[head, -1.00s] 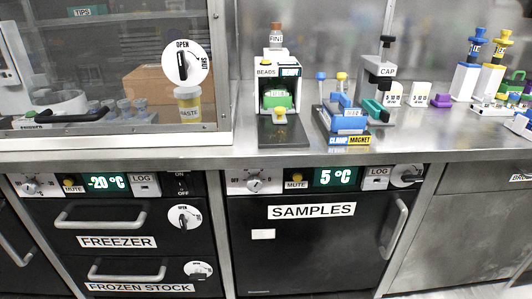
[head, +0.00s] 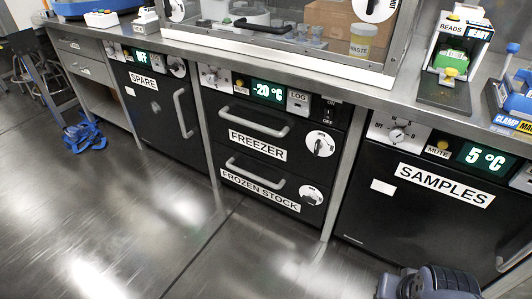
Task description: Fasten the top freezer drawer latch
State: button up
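The freezer (head: 275,90) is a black under-counter unit with two drawers, near the middle of the head view. Its top drawer (head: 240,120), labelled FREEZER, has a grey bar handle (head: 254,120) and looks closed. The top drawer latch (head: 319,144) is a round white dial with a black knob at the drawer's right end. The knob looks tilted, but its lettering is too small to tell its setting. The lower FROZEN STOCK drawer (head: 235,185) has a similar latch (head: 312,195). My gripper is not in view; only a grey-blue part of my arm shows at the bottom right.
The floor (head: 200,245) before the freezer is clear. The SPARE unit (head: 150,105) stands left, the SAMPLES fridge (head: 430,215) right. A blue strap-like heap (head: 84,137) lies on the floor at left. The counter edge (head: 260,65) runs above the drawers.

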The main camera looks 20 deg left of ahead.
aim_at(318, 145)
jog(key=u, duration=0.85)
